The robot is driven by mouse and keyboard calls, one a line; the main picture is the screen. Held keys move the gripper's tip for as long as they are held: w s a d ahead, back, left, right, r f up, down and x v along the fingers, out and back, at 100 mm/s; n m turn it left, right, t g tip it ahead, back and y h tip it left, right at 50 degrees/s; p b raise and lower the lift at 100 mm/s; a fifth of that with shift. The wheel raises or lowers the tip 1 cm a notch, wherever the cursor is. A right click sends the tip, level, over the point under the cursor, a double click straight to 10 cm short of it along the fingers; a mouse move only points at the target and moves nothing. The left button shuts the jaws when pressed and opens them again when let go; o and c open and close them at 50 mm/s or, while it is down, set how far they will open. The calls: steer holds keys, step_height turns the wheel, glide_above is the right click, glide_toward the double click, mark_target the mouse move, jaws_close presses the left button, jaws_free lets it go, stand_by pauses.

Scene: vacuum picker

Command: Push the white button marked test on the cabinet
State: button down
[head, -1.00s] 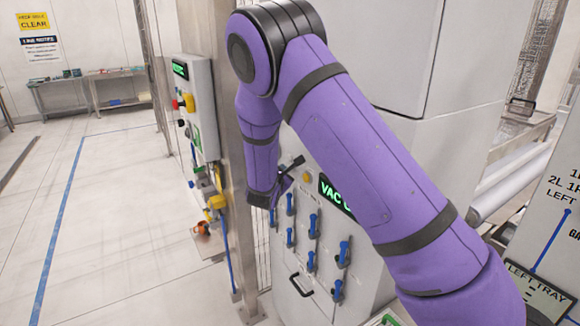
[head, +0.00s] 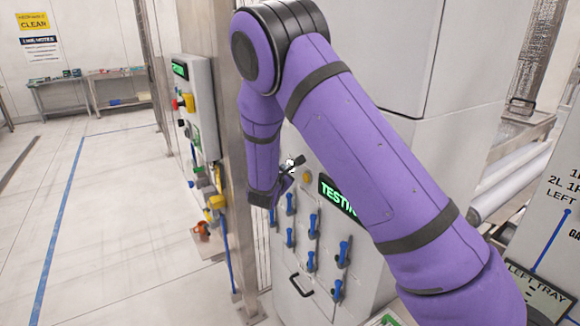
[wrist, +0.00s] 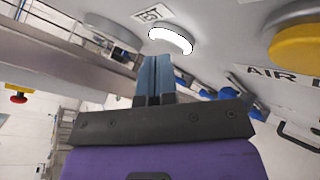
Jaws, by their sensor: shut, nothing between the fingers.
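The white test button (wrist: 170,38) is lit bright along its rim in the wrist view, beside a label (wrist: 152,14) reading TEST. It also shows as a small white spot in the head view (head: 290,162). My gripper (wrist: 157,60) is shut and empty, its fingertips just short of or at the button's lower edge; I cannot tell whether they touch. In the head view my gripper (head: 284,172) is at the cabinet (head: 312,268) front, partly hidden by my arm. The cabinet display (head: 338,196) shows green text starting "TESTIN", the rest hidden by my arm.
A yellow button (wrist: 298,45) with an AIR label sits right of the white one. Several blue-handled valves (head: 313,225) are below on the cabinet. A metal post (head: 228,150) and a control box (head: 200,105) stand to the left. The floor at far left is clear.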

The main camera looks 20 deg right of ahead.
steer(key=s+a, duration=0.1)
steer(key=a, duration=0.5)
stand_by(0.4)
steer(key=shift+s, duration=0.1)
stand_by(1.1)
